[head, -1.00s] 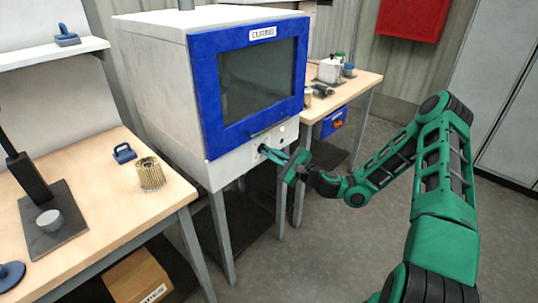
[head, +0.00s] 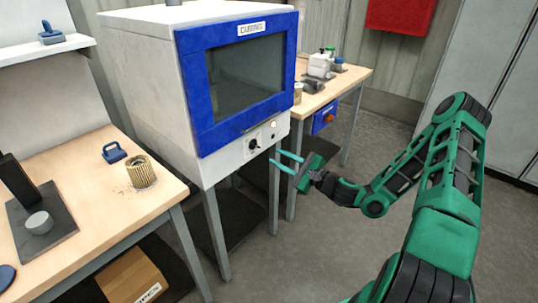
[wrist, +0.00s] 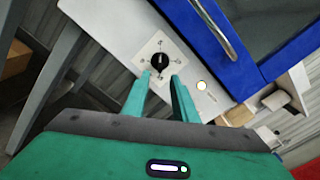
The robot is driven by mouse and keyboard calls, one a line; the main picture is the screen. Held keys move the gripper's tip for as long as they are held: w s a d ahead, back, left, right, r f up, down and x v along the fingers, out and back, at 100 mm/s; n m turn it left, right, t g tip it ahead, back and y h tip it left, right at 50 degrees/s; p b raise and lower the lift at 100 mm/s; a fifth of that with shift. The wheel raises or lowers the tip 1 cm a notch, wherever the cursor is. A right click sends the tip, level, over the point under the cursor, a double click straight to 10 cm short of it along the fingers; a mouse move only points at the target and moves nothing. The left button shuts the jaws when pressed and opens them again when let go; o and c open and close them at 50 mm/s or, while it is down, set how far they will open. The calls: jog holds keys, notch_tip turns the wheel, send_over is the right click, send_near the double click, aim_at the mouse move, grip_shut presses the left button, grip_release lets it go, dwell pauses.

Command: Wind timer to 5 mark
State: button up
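The timer knob (wrist: 159,63) is black and sits on a square white dial plate with small marks, which are too small to read. In the head view the timer (head: 254,144) is on the white panel below the blue door of the curing oven (head: 204,122). My gripper (head: 287,163) is in front of the panel, to the right of and a little below the knob. In the wrist view its two green fingers (wrist: 161,82) are apart with nothing between them. The knob shows just beyond the fingertips, and I see no contact.
A round white button or lamp (wrist: 202,86) is on the panel beside the dial. The door handle (head: 264,124) crosses the door's lower edge. A workbench (head: 175,187) with a brass-coloured pleated cartridge (head: 141,172) stands at left. Another bench (head: 345,82) is behind right.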

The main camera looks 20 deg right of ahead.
jog(key=shift+v, duration=1.1)
